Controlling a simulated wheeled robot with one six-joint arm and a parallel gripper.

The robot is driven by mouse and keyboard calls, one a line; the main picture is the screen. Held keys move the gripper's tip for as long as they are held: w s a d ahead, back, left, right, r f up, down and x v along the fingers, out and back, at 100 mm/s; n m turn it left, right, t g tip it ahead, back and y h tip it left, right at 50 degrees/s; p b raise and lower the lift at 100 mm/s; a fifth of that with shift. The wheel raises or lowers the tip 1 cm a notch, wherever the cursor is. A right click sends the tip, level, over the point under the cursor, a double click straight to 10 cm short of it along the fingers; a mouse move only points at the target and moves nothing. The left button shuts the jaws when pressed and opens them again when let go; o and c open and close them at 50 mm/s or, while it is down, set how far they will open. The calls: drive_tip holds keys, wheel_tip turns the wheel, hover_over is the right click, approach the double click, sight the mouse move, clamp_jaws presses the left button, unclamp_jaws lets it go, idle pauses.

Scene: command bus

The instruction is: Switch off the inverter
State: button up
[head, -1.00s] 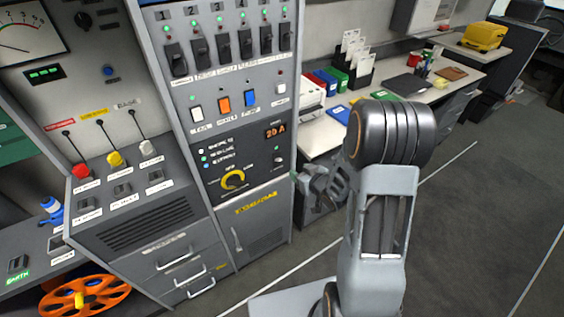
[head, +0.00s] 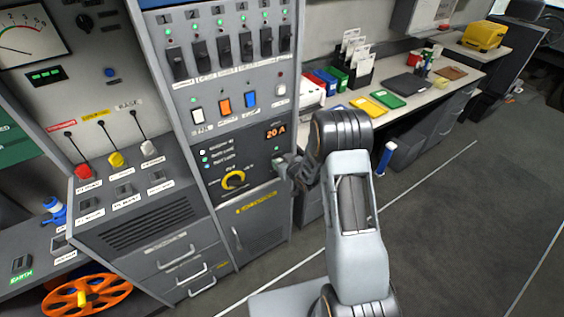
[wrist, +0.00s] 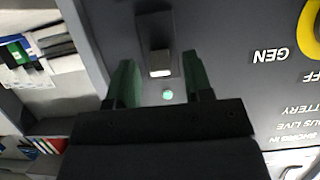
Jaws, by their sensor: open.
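A small toggle switch (wrist: 160,62) with a pale tip sits on a dark plate of the grey panel (wrist: 235,70) in the wrist view. A lit green lamp (wrist: 167,95) is beside it. My gripper (wrist: 158,75) is open, with one green finger on each side of the switch; contact cannot be told. In the head view my gripper (head: 284,168) is at the panel's right edge, below the orange 20 A display (head: 275,132), and hides the switch. The green lamp shows there too (head: 276,149). No inverter label is legible.
A yellow-ringed selector knob (head: 233,180) is left of my gripper; its edge shows in the wrist view (wrist: 312,35). Rocker switches, including an orange one (head: 224,106), and a row of black breakers (head: 222,48) are above.

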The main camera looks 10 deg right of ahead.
drive_tip(key=shift+c, duration=0.2)
clamp_jaws()
wheel_tip(320, 180, down, 5)
drive_tip(key=t+y+b, duration=0.1)
drive_tip(key=t+b, duration=0.4)
drive_tip(key=b, duration=1.3)
drive_tip(key=t+y+b, duration=0.2)
drive_tip(key=t+b, duration=0.3)
drive_tip(key=b, duration=1.3)
drive_tip(key=shift+r+b, duration=0.15)
drive_tip(key=shift+b, duration=0.15)
drive_tip(key=shift+w+r+t+b, duration=0.1)
drive_tip(key=shift+r+t+b, duration=0.1)
drive_tip(key=shift+t+b, duration=0.3)
drive_tip(key=shift+o, duration=0.2)
unclamp_jaws()
